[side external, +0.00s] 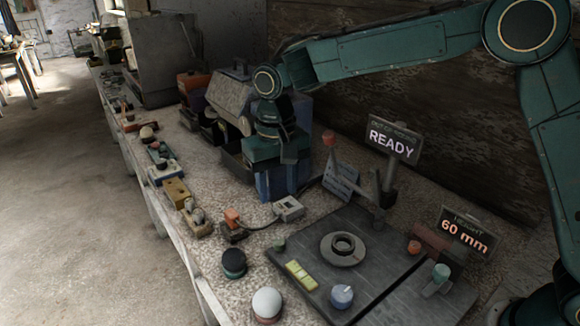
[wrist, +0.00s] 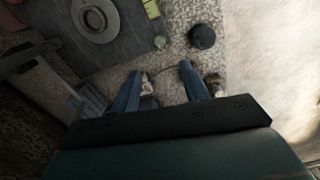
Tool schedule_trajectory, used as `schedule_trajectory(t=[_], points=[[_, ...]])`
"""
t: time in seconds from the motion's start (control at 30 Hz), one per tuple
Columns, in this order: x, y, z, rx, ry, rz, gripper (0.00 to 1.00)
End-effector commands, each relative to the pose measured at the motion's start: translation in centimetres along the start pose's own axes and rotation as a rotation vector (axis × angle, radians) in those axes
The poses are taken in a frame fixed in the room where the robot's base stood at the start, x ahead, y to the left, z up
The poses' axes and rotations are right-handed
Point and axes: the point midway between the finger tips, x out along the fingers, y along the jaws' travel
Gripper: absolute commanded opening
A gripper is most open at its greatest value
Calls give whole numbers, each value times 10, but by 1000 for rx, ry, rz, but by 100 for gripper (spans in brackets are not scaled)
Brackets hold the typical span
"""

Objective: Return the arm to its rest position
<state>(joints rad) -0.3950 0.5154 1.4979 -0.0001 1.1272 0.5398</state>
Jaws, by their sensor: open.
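My gripper (side external: 280,194) hangs pointing down over the bench from my teal arm, which reaches in from the right. Its blue fingers are apart, and I see nothing between them. In the wrist view the two fingers of my gripper (wrist: 160,70) are spread over the speckled bench top. A white ball-shaped piece (side external: 267,302) sits on a reddish base at the bench's front edge, well apart from my gripper.
A dark plate (side external: 315,222) with a round ring (side external: 343,246) lies right of my gripper. Signs read "READY" (side external: 391,142) and "60 mm" (side external: 464,236). A black dome (side external: 234,262) stands near the front edge. Grey machines (side external: 232,100) stand close behind my gripper.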

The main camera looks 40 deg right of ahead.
Motion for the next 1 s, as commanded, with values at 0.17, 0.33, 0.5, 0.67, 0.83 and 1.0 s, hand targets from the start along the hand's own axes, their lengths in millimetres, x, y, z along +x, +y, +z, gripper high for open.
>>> schedule_trajectory(t=[0.17,0.33,0.5,0.67,0.83,1.0], points=[[0,0,0,0,0,0,45],[-3,3,1,-1,4,-3,45],[-18,16,7,-5,23,-13,45],[-40,39,19,-14,57,-30,45],[-66,70,39,-29,103,-48,45],[-87,99,63,-44,152,-62,45]])
